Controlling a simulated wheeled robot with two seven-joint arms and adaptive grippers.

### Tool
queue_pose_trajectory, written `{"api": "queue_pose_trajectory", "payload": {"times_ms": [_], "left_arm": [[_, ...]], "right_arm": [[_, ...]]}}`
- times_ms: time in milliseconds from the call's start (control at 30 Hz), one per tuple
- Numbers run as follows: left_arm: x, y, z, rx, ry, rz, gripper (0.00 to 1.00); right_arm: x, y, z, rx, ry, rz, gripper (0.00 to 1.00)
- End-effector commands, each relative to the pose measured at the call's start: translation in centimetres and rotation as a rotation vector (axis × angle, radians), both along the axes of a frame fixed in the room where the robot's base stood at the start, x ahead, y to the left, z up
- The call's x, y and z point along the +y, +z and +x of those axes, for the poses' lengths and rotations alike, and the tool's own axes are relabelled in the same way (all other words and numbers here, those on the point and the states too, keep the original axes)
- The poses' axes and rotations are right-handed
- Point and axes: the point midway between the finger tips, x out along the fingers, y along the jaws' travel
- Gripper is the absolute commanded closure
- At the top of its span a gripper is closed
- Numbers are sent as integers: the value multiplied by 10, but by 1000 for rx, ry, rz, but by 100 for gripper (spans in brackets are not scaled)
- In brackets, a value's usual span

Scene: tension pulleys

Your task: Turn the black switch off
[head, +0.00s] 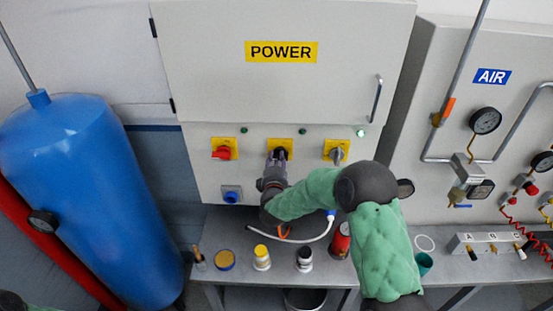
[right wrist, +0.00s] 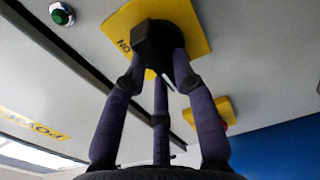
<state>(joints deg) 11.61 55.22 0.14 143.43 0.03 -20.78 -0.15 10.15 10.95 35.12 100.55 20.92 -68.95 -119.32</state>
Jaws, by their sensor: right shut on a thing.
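The black switch (right wrist: 157,42) sits on a yellow plate (right wrist: 193,22) on the grey power cabinet. In the head view its yellow plate (head: 273,143) is the middle one of three, and the switch is mostly hidden behind my gripper. My right gripper (head: 277,158) reaches up to it. In the right wrist view the right gripper's fingers (right wrist: 158,62) are closed around the black knob. Part of the plate's lettering shows beside the knob; I cannot read the switch's setting for sure. My left gripper is not in view.
A red switch (head: 221,153) is to the left and a grey switch (head: 337,154) to the right. A blue socket (head: 231,194) is below. A metal bench (head: 230,245) holds small containers and a white cable. A blue tank (head: 80,190) stands left; the air panel (head: 425,100) is right.

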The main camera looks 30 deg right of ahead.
Motion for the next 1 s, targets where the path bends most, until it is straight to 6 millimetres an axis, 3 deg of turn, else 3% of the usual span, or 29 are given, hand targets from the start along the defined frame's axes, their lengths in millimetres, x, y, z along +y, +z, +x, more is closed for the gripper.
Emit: {"api": "queue_pose_trajectory", "payload": {"times_ms": [400, 433, 500, 833, 1000], "left_arm": [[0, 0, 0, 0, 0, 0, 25], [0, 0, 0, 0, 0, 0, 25], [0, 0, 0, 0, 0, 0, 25], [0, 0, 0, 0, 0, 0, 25], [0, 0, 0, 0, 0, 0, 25]], "right_arm": [[1, -1, 0, 6, 2, -7, 100], [1, -1, 0, 6, 2, -7, 64], [1, -1, 0, 5, 2, -6, 48], [1, -1, -1, 5, 1, -5, 48], [8, 0, -12, 5, 2, -5, 48]]}}
